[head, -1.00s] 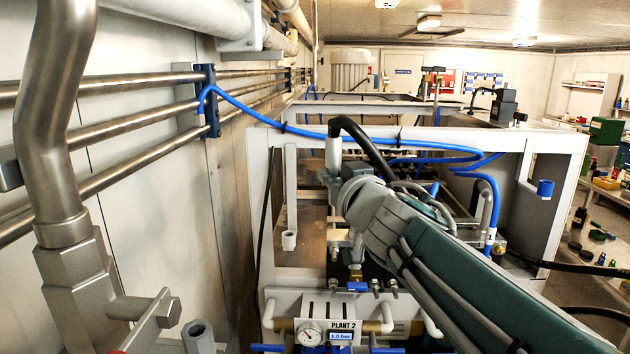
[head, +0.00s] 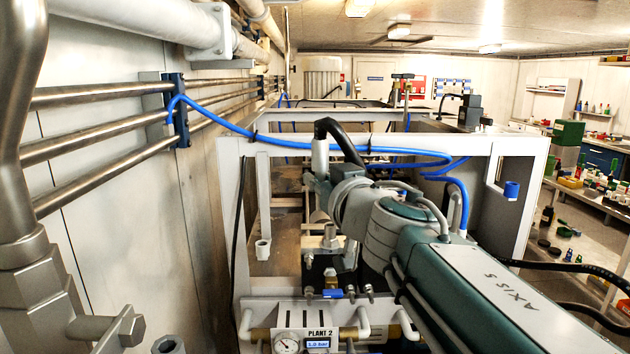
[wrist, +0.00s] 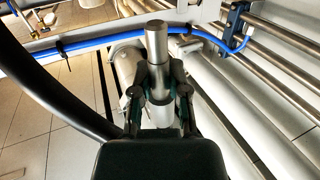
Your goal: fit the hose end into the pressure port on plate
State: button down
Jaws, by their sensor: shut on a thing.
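My gripper (wrist: 158,100) is shut on the hose end (wrist: 157,45), a bare metal cylinder with a paler section between the fingers. In the wrist view its tip points away from my palm and touches nothing I can see. In the head view my gripper (head: 321,187) is partly hidden by my wrist, below a pale fitting (head: 319,158) with a black hose (head: 342,135) curving from its top. The plate (head: 285,313) marked PLANT 2 stands lower, with a gauge, a display and several fittings around it. I cannot tell which is the pressure port.
A blue hose (head: 235,130) runs from a wall clamp (head: 177,110) across the white frame (head: 380,141). Steel rails (head: 100,125) line the left wall. A thick pipe with a hex fitting (head: 25,260) stands at near left. Open space lies inside the frame.

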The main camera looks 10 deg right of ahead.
jog(key=w+d+f, duration=0.2)
jog(key=w+d, duration=0.3)
jog(key=w, duration=0.7)
jog(key=shift+w+d+f, duration=0.15)
jog(key=shift+w, duration=0.2)
jog(key=shift+f, duration=0.1)
jog(key=shift+f, duration=2.8)
jog(key=shift+s+f, duration=0.1)
jog(key=shift+f, duration=1.65)
jog(key=c, duration=0.5)
grip_release()
jog(key=shift+c, duration=0.2)
